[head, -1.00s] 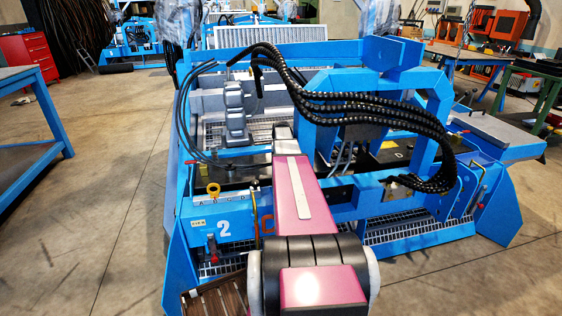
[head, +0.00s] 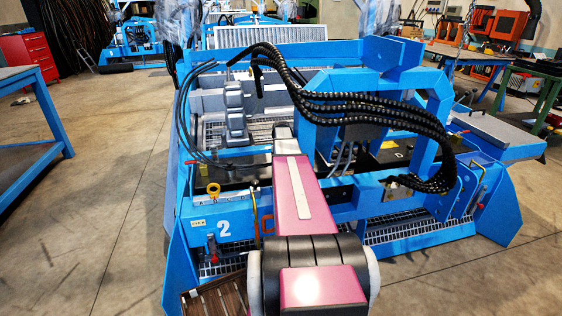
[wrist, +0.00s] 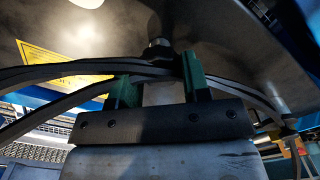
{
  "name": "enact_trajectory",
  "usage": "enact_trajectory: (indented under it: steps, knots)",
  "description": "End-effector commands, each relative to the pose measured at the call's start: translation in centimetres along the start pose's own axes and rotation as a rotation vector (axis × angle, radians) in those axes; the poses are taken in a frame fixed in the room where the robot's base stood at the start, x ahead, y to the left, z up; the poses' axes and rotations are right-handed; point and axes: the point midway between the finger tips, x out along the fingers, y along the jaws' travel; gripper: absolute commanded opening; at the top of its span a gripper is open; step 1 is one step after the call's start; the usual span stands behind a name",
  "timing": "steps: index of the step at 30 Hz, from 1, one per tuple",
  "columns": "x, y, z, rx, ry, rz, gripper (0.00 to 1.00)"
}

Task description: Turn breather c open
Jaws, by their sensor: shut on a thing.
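In the wrist view my gripper (wrist: 158,74) has two green fingers, closed about a small fitting (wrist: 158,48) with a dark top that stands between and just beyond the fingertips. I take this fitting for breather c, but no letter on it can be read, and the fingers and dark hoses hide part of it. Whether it is turned open cannot be told. In the head view my own pink and black arm covers the gripper and the fitting.
Dark curved hoses (wrist: 40,75) pass close around the fingers in the wrist view. A blue machine frame (head: 290,210) carries thick black hoses (head: 370,108). A yellow upright handle (head: 256,212) stands left of my arm. Open floor (head: 110,190) lies left.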

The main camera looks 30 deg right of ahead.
Motion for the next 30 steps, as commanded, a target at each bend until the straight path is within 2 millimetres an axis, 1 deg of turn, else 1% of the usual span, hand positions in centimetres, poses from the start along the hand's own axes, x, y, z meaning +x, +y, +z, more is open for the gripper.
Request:
enact_trajectory:
  steps: [21, 30]
  knots:
    - [-0.07, 0.02, 0.0, -0.678, 0.0, 0.001, 0.19]
    - [-0.06, 0.03, 0.0, -0.926, 0.0, 0.001, 0.19]
